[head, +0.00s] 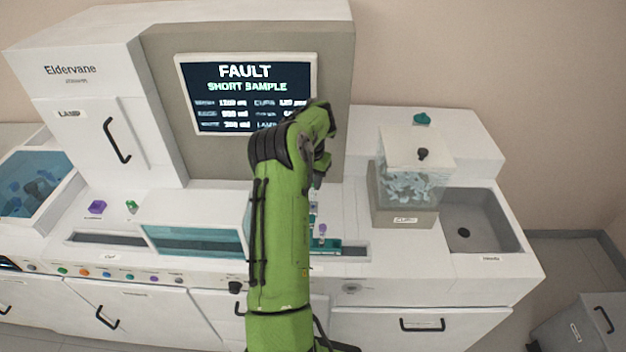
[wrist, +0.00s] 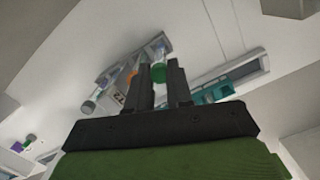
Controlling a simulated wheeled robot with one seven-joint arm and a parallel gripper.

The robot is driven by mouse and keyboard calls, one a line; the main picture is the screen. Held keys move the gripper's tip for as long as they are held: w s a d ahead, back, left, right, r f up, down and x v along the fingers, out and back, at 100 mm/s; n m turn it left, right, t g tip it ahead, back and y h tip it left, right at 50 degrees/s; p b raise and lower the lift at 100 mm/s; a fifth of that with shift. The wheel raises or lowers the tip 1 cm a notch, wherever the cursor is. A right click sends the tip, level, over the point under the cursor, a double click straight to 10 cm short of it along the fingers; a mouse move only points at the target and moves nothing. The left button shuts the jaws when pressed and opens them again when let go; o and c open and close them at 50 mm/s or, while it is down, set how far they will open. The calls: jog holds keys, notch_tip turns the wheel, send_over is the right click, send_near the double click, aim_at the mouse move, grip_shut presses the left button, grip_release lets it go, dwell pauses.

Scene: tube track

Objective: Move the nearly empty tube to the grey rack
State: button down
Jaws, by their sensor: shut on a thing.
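My gripper (wrist: 160,68) is shut on a tube with a green cap (wrist: 158,73), seen between the fingers in the wrist view. The tube's glass shows only in part, and I cannot tell its liquid level. Beyond the fingers is a grey rack or strip (wrist: 113,76) with an orange cap (wrist: 131,77) by it. I cannot tell whether the held tube touches it. In the head view my arm hides the gripper and tube. A purple-capped tube (head: 322,231) stands by a teal carrier (head: 327,244) in the track; teal also shows in the wrist view (wrist: 220,90).
The analyser's screen (head: 247,92) reads FAULT, SHORT SAMPLE. A clear bin of pieces (head: 410,180) and a grey sink (head: 465,232) are at the right. A teal-windowed cover (head: 193,240) stands left of my arm. A purple object (head: 97,207) and a green one (head: 131,206) stand farther left.

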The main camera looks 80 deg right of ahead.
jog(key=shift+f+b, duration=0.35)
jog(key=shift+f, duration=0.15)
jog(key=c, duration=0.9)
grip_release()
jog(key=shift+c, duration=0.2)
jog(key=shift+r, duration=0.1)
notch_tip(320, 180, up, 16)
jog(key=a+p, duration=0.1)
jog(key=p, duration=0.1)
jog(key=shift+a+f+p, duration=0.2)
jog(key=shift+a+p, duration=0.05)
jog(key=shift+p, duration=0.05)
jog(key=shift+w, duration=0.1)
